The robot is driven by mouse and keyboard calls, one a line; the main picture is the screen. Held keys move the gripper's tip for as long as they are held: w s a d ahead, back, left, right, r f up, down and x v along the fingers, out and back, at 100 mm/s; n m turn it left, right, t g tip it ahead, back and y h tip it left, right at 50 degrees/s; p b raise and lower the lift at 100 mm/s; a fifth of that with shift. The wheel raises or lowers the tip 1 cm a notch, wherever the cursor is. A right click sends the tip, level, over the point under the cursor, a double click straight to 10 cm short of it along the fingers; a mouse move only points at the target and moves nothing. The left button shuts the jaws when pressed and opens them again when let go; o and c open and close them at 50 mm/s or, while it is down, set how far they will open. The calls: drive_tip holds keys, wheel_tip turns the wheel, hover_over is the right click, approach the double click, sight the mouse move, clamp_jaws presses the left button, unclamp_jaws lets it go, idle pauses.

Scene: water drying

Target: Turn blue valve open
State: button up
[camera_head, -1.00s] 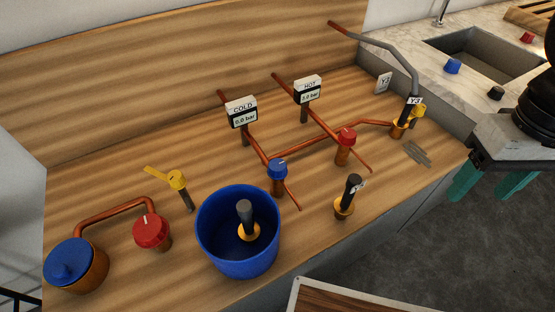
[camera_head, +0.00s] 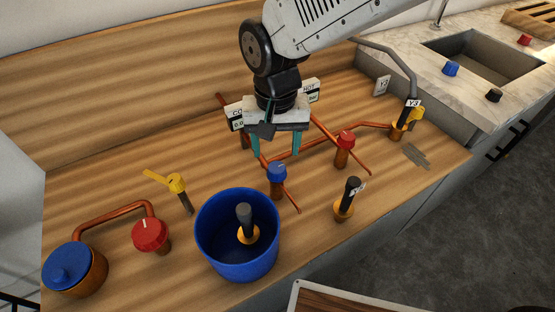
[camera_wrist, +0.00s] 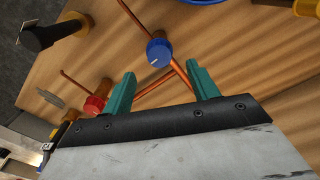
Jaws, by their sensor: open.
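The blue valve (camera_head: 277,172) is a round blue knob on a copper pipe under the COLD gauge (camera_head: 235,117). In the wrist view the blue valve (camera_wrist: 159,52) shows ahead of the fingers, with a white mark on its top. My gripper (camera_head: 273,150) has two teal fingers spread apart and is empty. In the head view it hangs just behind and above the blue valve, pointing down. In the wrist view the fingertips of my gripper (camera_wrist: 161,78) are apart from the knob. My arm partly hides both gauges.
A red valve (camera_head: 345,139) stands right of the blue one. A blue bucket (camera_head: 238,268) with a dark-handled tool (camera_head: 245,217) inside stands in front. Another handled tool (camera_head: 349,195) is to the right. A yellow lever (camera_head: 176,183) and a red knob (camera_head: 150,234) are at left.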

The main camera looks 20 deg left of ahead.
sight(277, 168)
wheel_tip(277, 168, down, 6)
drive_tip(key=shift+f, duration=0.1)
drive_tip(key=c, duration=1)
